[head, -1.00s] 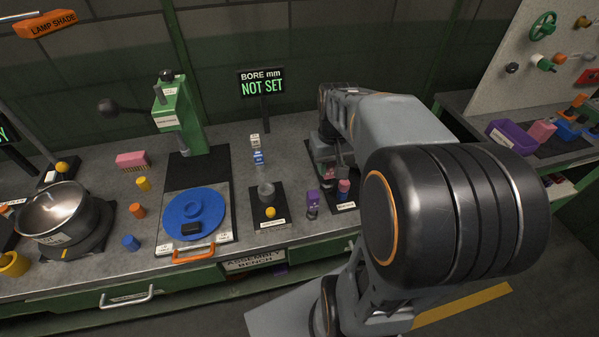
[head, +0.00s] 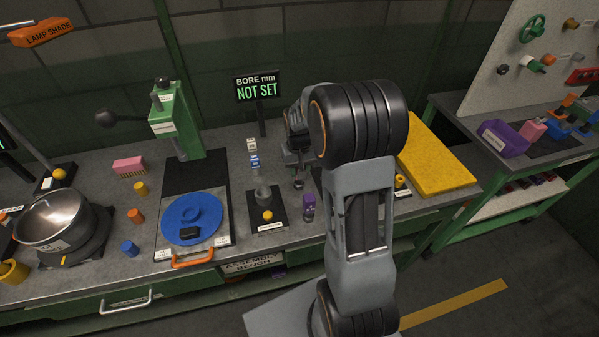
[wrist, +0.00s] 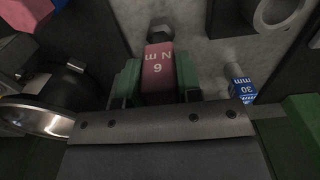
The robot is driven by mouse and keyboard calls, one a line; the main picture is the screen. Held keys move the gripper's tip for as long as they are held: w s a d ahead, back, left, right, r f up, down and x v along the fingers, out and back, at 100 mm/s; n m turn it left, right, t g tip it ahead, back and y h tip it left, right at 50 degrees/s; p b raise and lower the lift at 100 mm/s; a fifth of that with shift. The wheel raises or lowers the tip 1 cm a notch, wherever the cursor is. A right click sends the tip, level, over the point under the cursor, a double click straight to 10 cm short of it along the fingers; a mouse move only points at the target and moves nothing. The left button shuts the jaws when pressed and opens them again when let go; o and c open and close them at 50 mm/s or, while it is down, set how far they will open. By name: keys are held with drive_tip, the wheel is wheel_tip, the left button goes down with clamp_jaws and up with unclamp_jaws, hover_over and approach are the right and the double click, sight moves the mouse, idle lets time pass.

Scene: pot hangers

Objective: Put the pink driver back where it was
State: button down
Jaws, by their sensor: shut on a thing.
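The pink driver (wrist: 159,62), a pink block-shaped handle marked "6 N m", is between the green fingers of my gripper (wrist: 159,76) in the wrist view. My gripper is shut on it. In the head view my gripper (head: 297,160) is above the bench, right of the small dark stand with a grey ring (head: 263,192) and behind the purple driver (head: 309,202). My arm partly covers it there, and the pink handle cannot be made out. The dark pad (head: 317,176) to the right is mostly hidden behind my arm.
A blue block (head: 255,160) and a white block (head: 252,145) stand left of my gripper. The "BORE mm NOT SET" sign (head: 257,88) rises behind. The green press (head: 176,122) is farther left. A yellow mat (head: 436,158) lies on the right.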

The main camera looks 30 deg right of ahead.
drive_tip(key=shift+f, duration=0.95)
drive_tip(key=shift+f, duration=0.15)
drive_tip(key=c, duration=0.8)
unclamp_jaws()
